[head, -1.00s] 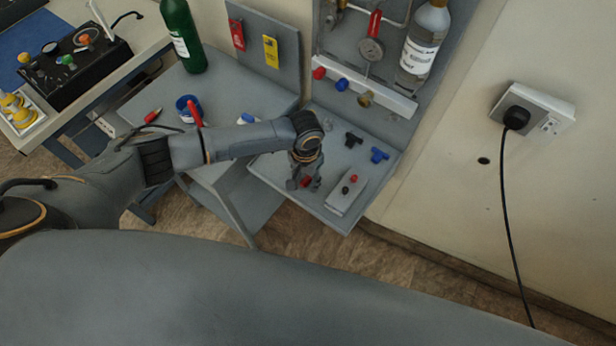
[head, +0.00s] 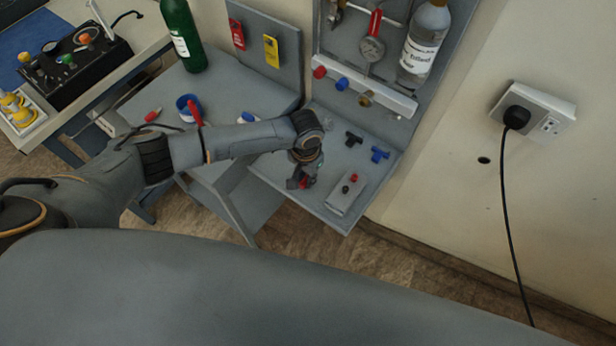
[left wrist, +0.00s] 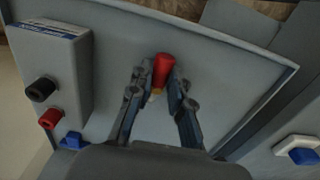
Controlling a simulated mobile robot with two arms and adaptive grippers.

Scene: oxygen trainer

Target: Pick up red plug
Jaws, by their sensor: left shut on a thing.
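The red plug (left wrist: 162,70) stands out between the fingertips in the left wrist view, with a brass-coloured end showing below its red body. It also shows as a small red spot in the head view (head: 304,182), partly hidden by the fingers. My left gripper (left wrist: 160,80) is shut on it, one finger on each side. In the head view my left gripper (head: 301,180) is low over the front part of the grey shelf (head: 328,207). I cannot tell whether the plug still touches the shelf. My right gripper is in neither view.
A grey block (head: 342,201) with a red and a black knob sits to the right of the gripper. A black fitting (head: 353,139) and a blue fitting (head: 379,154) lie behind. A back panel (head: 360,95) rises at the rear. The shelf has a raised edge.

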